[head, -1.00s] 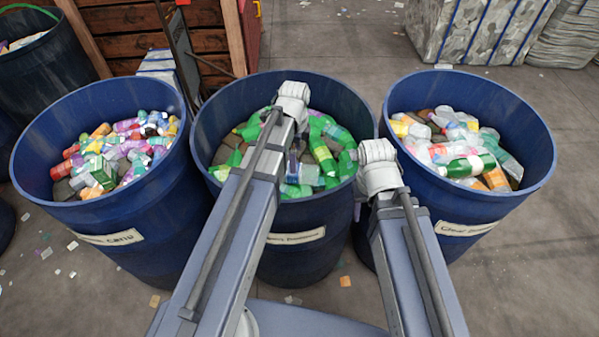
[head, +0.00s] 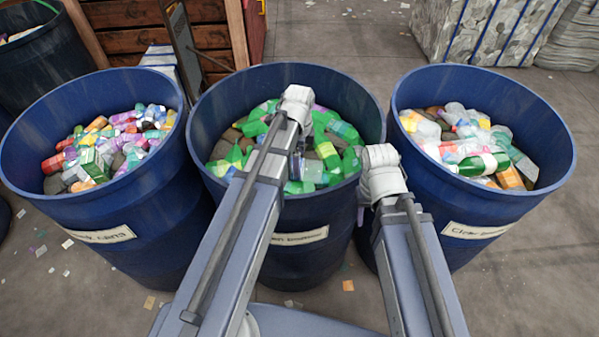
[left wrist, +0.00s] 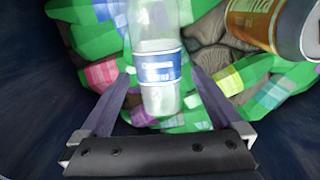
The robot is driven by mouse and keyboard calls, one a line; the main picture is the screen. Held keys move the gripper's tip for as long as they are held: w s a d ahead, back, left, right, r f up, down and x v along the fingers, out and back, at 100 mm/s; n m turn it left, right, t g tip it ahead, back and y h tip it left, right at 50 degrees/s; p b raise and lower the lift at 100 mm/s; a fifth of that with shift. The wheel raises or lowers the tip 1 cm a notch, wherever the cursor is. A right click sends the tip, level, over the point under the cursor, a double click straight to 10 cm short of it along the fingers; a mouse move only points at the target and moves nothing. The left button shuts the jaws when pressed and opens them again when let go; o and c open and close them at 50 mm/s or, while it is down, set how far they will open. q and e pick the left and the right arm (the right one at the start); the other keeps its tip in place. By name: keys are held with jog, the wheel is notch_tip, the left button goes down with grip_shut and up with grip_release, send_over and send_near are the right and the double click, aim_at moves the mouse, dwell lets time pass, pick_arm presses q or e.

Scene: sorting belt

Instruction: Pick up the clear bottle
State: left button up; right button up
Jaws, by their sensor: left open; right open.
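The clear bottle (left wrist: 158,45) with a blue and white label lies in the left wrist view, on a pile of green bottles. My left gripper (left wrist: 160,80) is open, with one finger on each side of the bottle's lower part.
A drum of mixed cans (head: 40,215) stands at the left and one of mixed bottles (head: 435,195) at the right. In the left wrist view an orange and silver can (left wrist: 265,22) lies right of the clear bottle. Drum walls surround the left gripper.

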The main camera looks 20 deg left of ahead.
pick_arm(q)
jog(key=shift+f, duration=0.1)
notch_tip(320, 180, down, 5)
jog(key=b, duration=0.5)
jog(key=shift+s, duration=0.1)
jog(key=c, duration=1.2)
notch_tip(320, 180, up, 10)
jog(key=p, duration=1)
jog(key=shift+r, duration=0.2)
notch_tip(320, 180, up, 9)
jog(key=p, duration=0.9)
